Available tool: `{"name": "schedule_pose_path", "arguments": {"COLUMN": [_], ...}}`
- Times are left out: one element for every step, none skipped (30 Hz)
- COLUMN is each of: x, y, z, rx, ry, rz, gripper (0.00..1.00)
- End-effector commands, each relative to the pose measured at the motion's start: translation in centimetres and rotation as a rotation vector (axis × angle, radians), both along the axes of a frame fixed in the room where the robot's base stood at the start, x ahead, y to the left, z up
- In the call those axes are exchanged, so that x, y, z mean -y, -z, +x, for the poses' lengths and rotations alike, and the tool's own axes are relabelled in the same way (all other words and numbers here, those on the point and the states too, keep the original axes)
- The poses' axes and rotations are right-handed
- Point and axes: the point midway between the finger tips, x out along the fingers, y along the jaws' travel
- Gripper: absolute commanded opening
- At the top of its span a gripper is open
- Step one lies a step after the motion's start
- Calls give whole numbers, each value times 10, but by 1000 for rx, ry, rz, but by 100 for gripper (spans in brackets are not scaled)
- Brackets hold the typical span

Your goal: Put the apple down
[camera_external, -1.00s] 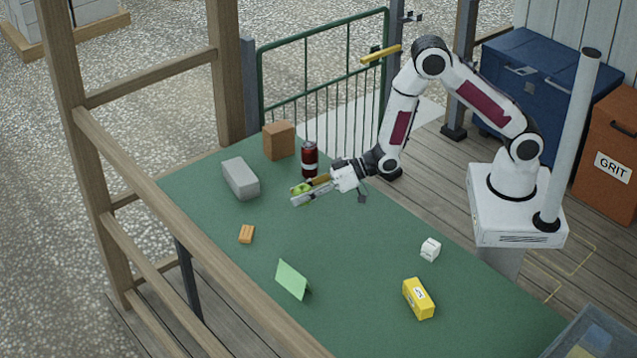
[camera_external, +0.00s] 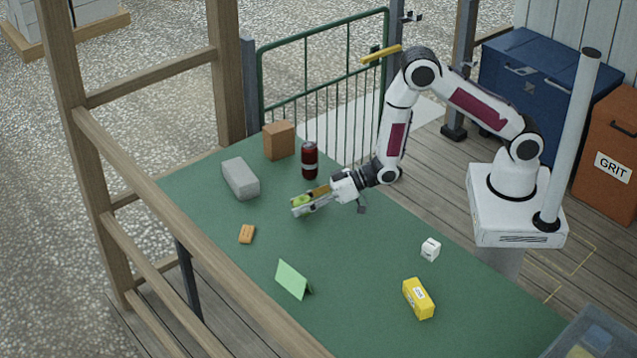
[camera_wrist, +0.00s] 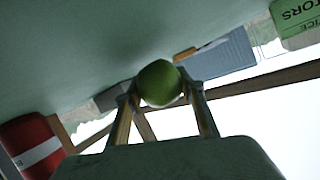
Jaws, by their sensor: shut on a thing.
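The green apple (camera_external: 301,201) is held between the fingertips of my gripper (camera_external: 308,201) over the far part of the green table. In the wrist view the apple (camera_wrist: 159,83) sits between the two fingers of my gripper (camera_wrist: 160,92), which are shut on it. The gripper is low and near the table (camera_external: 350,270). I cannot tell whether the apple touches the tabletop.
A dark red can (camera_external: 309,160) stands close behind the gripper. A brown box (camera_external: 279,140) and a grey block (camera_external: 240,178) are at the far end. An orange block (camera_external: 247,234), green folded card (camera_external: 292,280), white cube (camera_external: 431,249) and yellow box (camera_external: 418,298) stand nearer, with clear table between.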

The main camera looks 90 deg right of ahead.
Motion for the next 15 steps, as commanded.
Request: {"name": "schedule_pose_path", "arguments": {"x": [0,0,0,0,0,0,0,0,0,0,0,0,0,0,0], "y": [3,5,7,7,8,8,8,8,8,8,8,8,8,8,9], "z": [0,0,0,0,0,0,0,0,0,0,0,0,0,0,0], "rx": [1,1,1,1,2,2,2,2,2,2,2,2,2,2,2], "ry": [0,0,0,0,0,0,0,0,0,0,0,0,0,0,0], "rz": [0,0,0,0,0,0,-1,-1,-1,-1,-1,-1,-1,-1,-1], "gripper": [14,14,14,14,14,14,14,14,14,14,14,14,14,14,14]}}
